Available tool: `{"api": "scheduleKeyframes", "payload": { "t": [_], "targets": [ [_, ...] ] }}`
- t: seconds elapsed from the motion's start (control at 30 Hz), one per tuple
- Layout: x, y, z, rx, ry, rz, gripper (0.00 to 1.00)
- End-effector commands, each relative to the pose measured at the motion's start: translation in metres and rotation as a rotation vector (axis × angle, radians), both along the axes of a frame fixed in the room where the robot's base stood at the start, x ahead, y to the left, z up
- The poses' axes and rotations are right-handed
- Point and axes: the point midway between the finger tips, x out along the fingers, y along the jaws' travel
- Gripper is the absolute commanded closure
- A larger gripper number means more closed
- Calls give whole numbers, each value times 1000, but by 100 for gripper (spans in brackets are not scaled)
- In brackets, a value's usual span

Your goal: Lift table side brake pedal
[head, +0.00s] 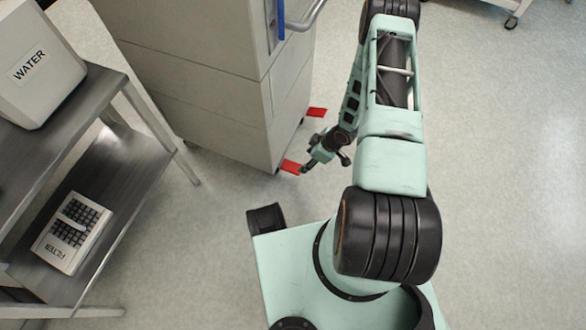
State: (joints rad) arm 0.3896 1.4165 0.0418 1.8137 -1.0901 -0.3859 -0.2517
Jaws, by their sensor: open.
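Two red brake pedals stick out low from the right side of the beige cabinet (200,85), just above the floor. The nearer pedal (290,167) is at the cabinet's front corner, on the side closer to the metal table (133,92). The farther pedal (317,112) is further back along the same side. My gripper (324,164) is open, low down, right beside the nearer pedal. One finger reaches close to that pedal's outer end. I cannot tell whether it touches or is under the pedal.
A white box marked WATER (40,62) stands on the table's top. A tray marked FILTER (72,232) lies on its lower shelf. The cabinet has a metal handle (306,18). The floor to the right is clear, with a wheeled stand (515,8) at the back.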

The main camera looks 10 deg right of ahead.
Motion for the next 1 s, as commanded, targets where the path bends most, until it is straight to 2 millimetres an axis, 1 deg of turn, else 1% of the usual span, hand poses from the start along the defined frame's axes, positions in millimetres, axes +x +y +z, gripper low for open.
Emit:
{"api": "scheduleKeyframes", "payload": {
  "t": [0.3,0.5,0.7,0.97,1.0],
  "targets": [
    [13,18,-55,-1,-1,3,46],
    [20,27,-83,0,-1,2,46],
    [23,31,-92,-1,-1,1,46],
    [24,32,-92,-1,-1,1,46],
    [24,32,-92,-1,-1,1,50]
  ]
}}
